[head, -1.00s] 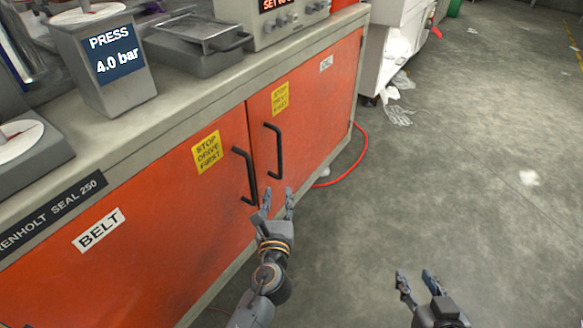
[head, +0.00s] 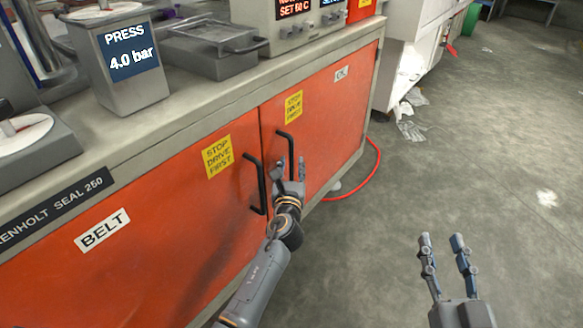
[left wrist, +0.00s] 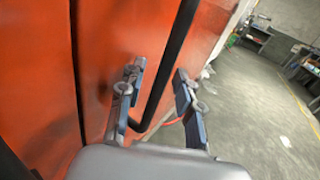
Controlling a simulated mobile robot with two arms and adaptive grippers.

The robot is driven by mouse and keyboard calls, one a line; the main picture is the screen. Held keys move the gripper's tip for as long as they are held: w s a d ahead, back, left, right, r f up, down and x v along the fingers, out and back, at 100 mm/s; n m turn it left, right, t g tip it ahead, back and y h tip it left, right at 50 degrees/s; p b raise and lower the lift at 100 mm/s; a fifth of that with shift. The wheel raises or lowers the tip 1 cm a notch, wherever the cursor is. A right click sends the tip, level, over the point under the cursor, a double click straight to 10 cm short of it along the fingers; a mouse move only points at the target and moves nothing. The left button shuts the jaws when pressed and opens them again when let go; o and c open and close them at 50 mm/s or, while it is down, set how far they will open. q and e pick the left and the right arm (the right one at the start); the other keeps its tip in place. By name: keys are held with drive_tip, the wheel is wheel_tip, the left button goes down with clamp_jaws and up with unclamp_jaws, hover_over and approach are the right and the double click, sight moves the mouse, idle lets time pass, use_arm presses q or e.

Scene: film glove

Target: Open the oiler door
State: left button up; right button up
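The oiler door (head: 335,110) is the right orange cabinet door, with a small white label (head: 341,74) that is hard to read. It looks shut. Its black bar handle (head: 285,145) is upright near the door's left edge. My left gripper (head: 290,168) is open at the handle's lower part. In the left wrist view the handle (left wrist: 175,50) runs down between the two spread fingers (left wrist: 157,102), with gaps visible on both sides. My right gripper (head: 447,255) is open and empty over the floor at the lower right.
The left orange door, labelled BELT (head: 102,230), has its own black handle (head: 258,182) close beside my left gripper. A grey counter (head: 180,115) with devices tops the cabinet. A red hose (head: 372,170) lies on the floor at right. Open floor lies right of the cabinet.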

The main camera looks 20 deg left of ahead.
use_arm(q)
drive_tip(key=shift+w, duration=0.15)
clamp_jaws()
drive_tip(key=shift+f, duration=0.1)
